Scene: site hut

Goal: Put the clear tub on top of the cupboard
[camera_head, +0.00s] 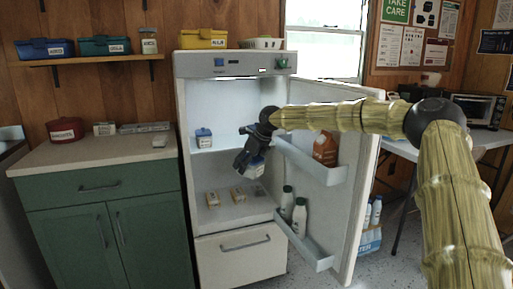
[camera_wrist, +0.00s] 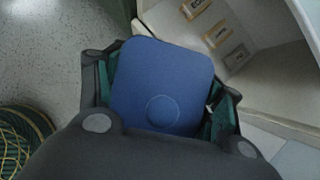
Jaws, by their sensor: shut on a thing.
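My gripper (camera_head: 250,160) is inside the open fridge in the head view, shut on a small tub (camera_head: 257,169) with a blue lid. The wrist view shows the tub's blue lid (camera_wrist: 162,75) between my fingers (camera_wrist: 163,92); its sides are hidden there. A similar blue-lidded tub (camera_head: 204,141) stands on the fridge's upper shelf. I cannot tell from the pictures how clear the held tub's walls are. The green cupboard (camera_head: 100,212) stands left of the fridge, with a pale top (camera_head: 95,153).
The fridge door (camera_head: 350,190) is swung open to the right, with bottles in its racks. On the cupboard top are a red pot (camera_head: 66,130), a small box (camera_head: 104,128) and a flat tray (camera_head: 144,127); its front is clear. A wall shelf (camera_head: 85,60) hangs above.

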